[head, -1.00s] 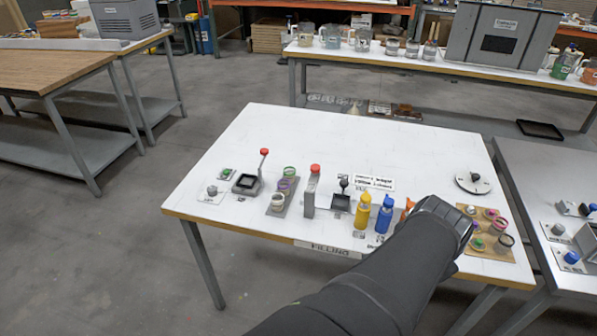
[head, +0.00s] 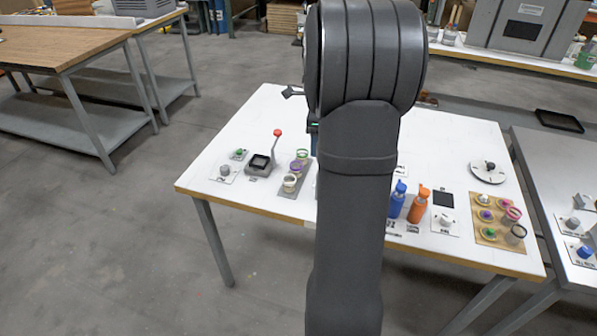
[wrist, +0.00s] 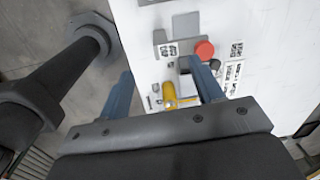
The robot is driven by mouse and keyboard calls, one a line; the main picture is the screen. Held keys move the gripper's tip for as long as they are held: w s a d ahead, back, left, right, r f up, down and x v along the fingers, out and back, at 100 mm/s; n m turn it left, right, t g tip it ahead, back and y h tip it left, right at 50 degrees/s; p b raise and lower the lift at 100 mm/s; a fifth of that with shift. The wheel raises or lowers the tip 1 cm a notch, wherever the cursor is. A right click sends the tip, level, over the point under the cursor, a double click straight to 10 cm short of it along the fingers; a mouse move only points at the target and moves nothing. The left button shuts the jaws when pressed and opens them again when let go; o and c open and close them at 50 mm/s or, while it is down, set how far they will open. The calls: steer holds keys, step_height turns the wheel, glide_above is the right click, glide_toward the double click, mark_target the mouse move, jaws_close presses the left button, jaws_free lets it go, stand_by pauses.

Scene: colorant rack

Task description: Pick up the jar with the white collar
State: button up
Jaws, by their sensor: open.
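The jar with the white collar (head: 290,183) stands at the near end of a narrow grey rack (head: 285,193) on the left part of the white table. A purple-collared jar (head: 296,166) and a green-collared jar (head: 302,154) stand behind it in the same rack. My gripper is mostly hidden behind my arm in the head view, above the table and right of that rack. In the wrist view my gripper (wrist: 162,82) is open and empty, with its blue fingers apart. No jar is clearly visible in the wrist view.
A red-knobbed lever device (head: 261,164) stands left of the rack. A yellow bottle (wrist: 169,92) and a red knob (wrist: 204,50) lie below my fingers. Blue (head: 397,199) and orange (head: 418,205) bottles and a tan tray (head: 495,247) of several jars are at right.

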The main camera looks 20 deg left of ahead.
glide_above(289, 180)
steer(key=s+d, duration=0.2)
steer(key=f, duration=0.2)
steer(key=a+m, duration=0.1)
steer(key=shift+g, duration=0.3)
step_height(289, 180, down, 11)
steer(key=shift+f, duration=0.1)
steer(key=shift+w+a+f, duration=0.1)
steer(key=shift+f, duration=1.4)
steer(key=shift+w+a+f, duration=0.1)
steer(key=shift+f, duration=1.4)
steer(key=c, duration=1.1)
